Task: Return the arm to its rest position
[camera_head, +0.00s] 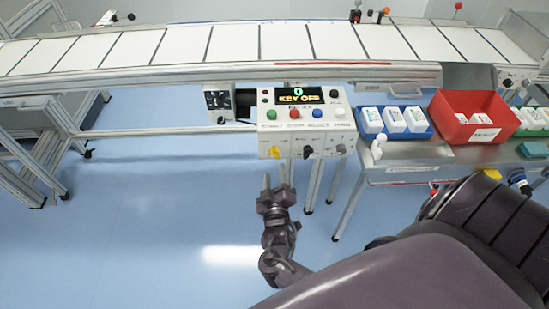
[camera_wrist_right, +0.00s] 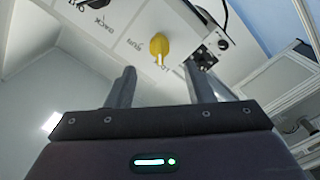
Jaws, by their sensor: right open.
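My right gripper (camera_head: 278,184) is open and empty just in front of and below the control panel (camera_head: 305,122) in the head view. Its two fingers (camera_wrist_right: 160,88) show apart in the right wrist view, with the panel's yellow knob (camera_wrist_right: 159,46) beyond them and apart from them. The same knob shows at the panel's lower left in the head view (camera_head: 274,152). The panel's display (camera_head: 300,97) reads "0" and "KEY OFF". My left gripper is not in view.
The conveyor (camera_head: 235,43) runs across the back. On the right, a metal table (camera_head: 400,175) holds a red bin (camera_head: 470,118) and a blue tray (camera_head: 423,134) with white containers. My large dark arm link fills the lower right. The blue floor (camera_head: 150,220) at left is clear.

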